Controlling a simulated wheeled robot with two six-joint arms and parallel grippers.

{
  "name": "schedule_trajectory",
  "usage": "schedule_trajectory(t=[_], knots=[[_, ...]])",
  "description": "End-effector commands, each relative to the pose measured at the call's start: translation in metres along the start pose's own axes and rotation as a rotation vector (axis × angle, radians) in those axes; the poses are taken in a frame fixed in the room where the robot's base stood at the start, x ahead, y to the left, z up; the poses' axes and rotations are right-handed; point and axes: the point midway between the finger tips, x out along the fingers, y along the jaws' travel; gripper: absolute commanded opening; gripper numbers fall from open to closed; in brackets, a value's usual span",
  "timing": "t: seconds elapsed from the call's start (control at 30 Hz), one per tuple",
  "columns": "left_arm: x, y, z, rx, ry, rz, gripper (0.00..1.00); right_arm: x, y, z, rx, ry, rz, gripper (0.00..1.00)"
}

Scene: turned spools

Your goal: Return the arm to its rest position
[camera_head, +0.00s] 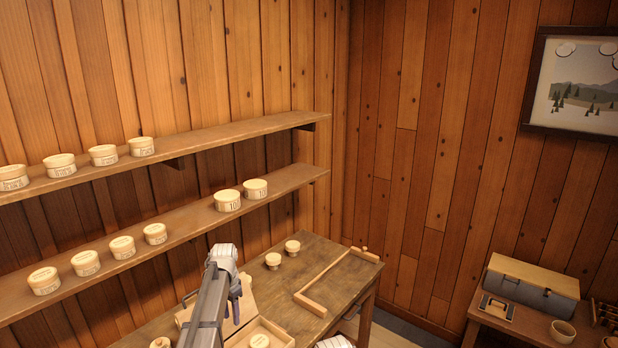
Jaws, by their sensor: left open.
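My left arm rises from the bottom edge and bends at a pale joint. My left gripper (237,306) hangs below that joint, over the wooden workbench (325,262) and close to an open wooden box (283,333). Its jaws are open, partly hidden by my own arm, and I see nothing held between them. A pale turned spool (259,341) lies in the box. Two small spools (273,261) (292,247) stand upright on the bench behind it, apart from the gripper. My right gripper is not in view.
A wooden rail frame (313,305) lies on the bench's right side. A side table holds a lidded box (530,285) and a cup (562,332).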

Motion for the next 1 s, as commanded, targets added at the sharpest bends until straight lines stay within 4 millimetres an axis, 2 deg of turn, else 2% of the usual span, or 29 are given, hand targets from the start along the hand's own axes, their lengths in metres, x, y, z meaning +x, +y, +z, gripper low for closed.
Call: schedule_trajectory(t=[0.03,0.2,0.3,0.43,0.53,0.67,1.0], knots=[[0.025,0.048,0.015,-0.009,-0.007,-0.003,0.42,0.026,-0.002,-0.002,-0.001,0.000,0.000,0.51],[0.066,0.161,0.048,-0.075,-0.028,-0.016,0.42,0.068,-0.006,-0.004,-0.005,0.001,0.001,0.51],[0.089,0.219,0.076,-0.116,-0.039,-0.028,0.42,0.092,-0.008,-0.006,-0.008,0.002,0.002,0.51],[0.113,0.278,0.114,-0.164,-0.048,-0.044,0.42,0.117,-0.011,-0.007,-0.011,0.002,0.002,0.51],[0.126,0.307,0.137,-0.194,-0.053,-0.055,0.42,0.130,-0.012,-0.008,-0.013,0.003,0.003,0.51],[0.135,0.327,0.154,-0.219,-0.056,-0.064,0.42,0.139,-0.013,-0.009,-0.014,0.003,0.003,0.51],[0.134,0.333,0.158,-0.232,-0.057,-0.067,0.42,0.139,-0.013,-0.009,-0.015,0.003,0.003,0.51]])
